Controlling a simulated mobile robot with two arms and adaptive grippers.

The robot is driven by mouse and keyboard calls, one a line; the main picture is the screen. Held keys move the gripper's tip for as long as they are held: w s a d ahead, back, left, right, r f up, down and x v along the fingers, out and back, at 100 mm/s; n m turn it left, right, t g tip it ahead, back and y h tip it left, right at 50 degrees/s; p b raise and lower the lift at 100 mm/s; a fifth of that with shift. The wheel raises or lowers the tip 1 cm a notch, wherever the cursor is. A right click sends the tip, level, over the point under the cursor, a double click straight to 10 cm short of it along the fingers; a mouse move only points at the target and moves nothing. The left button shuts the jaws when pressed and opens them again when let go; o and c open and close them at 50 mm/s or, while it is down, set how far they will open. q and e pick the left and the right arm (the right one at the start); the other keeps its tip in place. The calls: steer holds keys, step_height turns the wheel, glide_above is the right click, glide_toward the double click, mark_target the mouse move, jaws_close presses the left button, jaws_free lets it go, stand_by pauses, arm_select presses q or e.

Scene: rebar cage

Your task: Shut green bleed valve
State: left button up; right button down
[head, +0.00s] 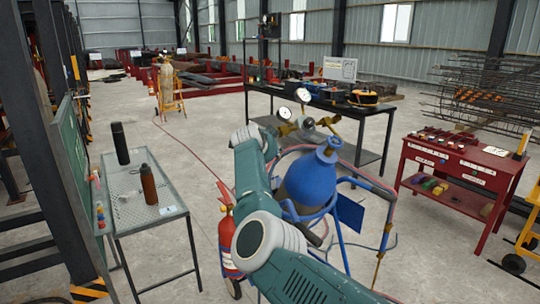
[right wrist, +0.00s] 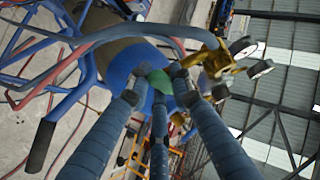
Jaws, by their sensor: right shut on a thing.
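The green bleed valve (right wrist: 160,82) shows as a small green patch between my right gripper's fingers in the right wrist view. My right gripper (right wrist: 158,88) has its fingers closed in around it, shut on it. The fingers cover much of the valve, so its handle angle cannot be told. The blue gas cylinder (head: 310,182) stands on a blue cart, with a brass regulator (right wrist: 214,62) and round gauges (head: 284,114) at its top. In the head view my right arm reaches to the cylinder top; the valve cannot be made out there. My left gripper is not in view.
Hoses and the blue cart frame (head: 340,235) surround the cylinder. A red fire extinguisher (head: 228,240) stands left of it. A metal table (head: 140,208) with two bottles is at left, a red table (head: 465,160) at right, and a black workbench (head: 330,104) behind.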

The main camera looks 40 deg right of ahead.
steer(key=c, duration=1.5)
jaws_free()
steer(key=v, duration=1.2)
steer(key=shift+f, duration=0.1)
steer(key=shift+w+f, duration=0.1)
